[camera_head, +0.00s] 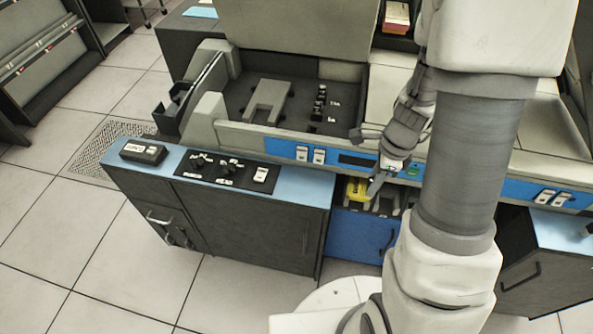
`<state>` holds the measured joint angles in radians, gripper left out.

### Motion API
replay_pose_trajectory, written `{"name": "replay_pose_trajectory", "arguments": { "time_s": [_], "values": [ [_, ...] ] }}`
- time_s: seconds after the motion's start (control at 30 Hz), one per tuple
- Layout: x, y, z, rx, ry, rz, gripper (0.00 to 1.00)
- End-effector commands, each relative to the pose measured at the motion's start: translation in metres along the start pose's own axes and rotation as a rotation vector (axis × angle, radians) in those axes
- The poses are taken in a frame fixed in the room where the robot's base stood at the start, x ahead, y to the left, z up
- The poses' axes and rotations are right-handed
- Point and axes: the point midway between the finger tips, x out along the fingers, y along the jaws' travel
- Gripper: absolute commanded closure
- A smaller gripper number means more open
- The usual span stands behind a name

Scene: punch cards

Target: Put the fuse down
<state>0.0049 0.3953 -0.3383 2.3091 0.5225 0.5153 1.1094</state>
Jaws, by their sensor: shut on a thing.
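My gripper (372,162) reaches down at the front of the grey machine, just above an open bay in its blue front. It is shut on the fuse, of which little can be made out at this size. A small yellow piece (357,189) shows right beside the lower fingertip, at the bay's left side; I cannot tell whether it is the held fuse or a part in the bay. Grey upright parts (387,204) show in the bay to its right. My arm hides the bay's right end.
A blue panel (355,234) with a handle closes the front below the bay. To the left, a counter (295,186) carries a black box (143,151) and a switch panel (228,171). White switches (311,154) line the blue strip above. The tiled floor (60,240) at left is clear.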

Motion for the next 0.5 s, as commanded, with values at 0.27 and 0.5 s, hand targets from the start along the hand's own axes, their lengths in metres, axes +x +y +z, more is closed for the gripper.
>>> {"name": "replay_pose_trajectory", "arguments": {
  "time_s": [0.27, 0.5],
  "values": [
    [0.039, -0.022, 0.044, -0.010, 0.001, 0.004, 1.00],
    [0.072, -0.043, 0.084, -0.009, 0.001, 0.002, 1.00]
  ]
}}
